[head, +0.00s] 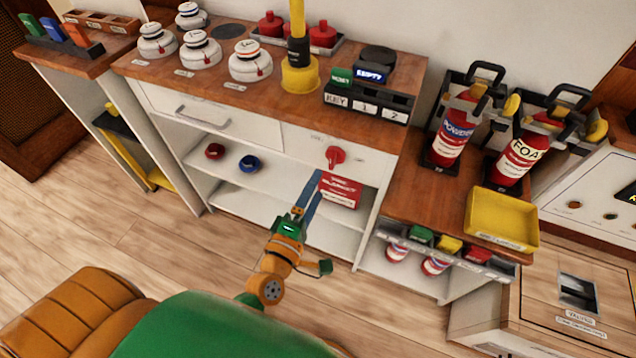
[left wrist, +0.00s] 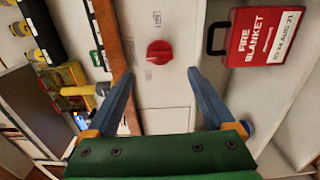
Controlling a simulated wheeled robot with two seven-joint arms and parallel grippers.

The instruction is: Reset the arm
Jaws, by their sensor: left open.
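My left gripper (head: 318,186) reaches toward the front of the wooden-topped cabinet, its two blue fingers apart and nothing between them. It also shows in the left wrist view (left wrist: 160,73), where the fingers point at the white panel. A red rotary knob (head: 335,157) sits on that panel; in the left wrist view the knob (left wrist: 159,52) lies just beyond the fingertips, between them, and looks untouched. My right gripper is not in view.
A red fire blanket case (head: 340,191) stands on the shelf just below the knob panel. Red and blue rolls (head: 249,163) lie on the same shelf. Detectors (head: 250,62) and a yellow post (head: 299,75) crowd the cabinet top. Extinguishers (head: 452,132) stand at right.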

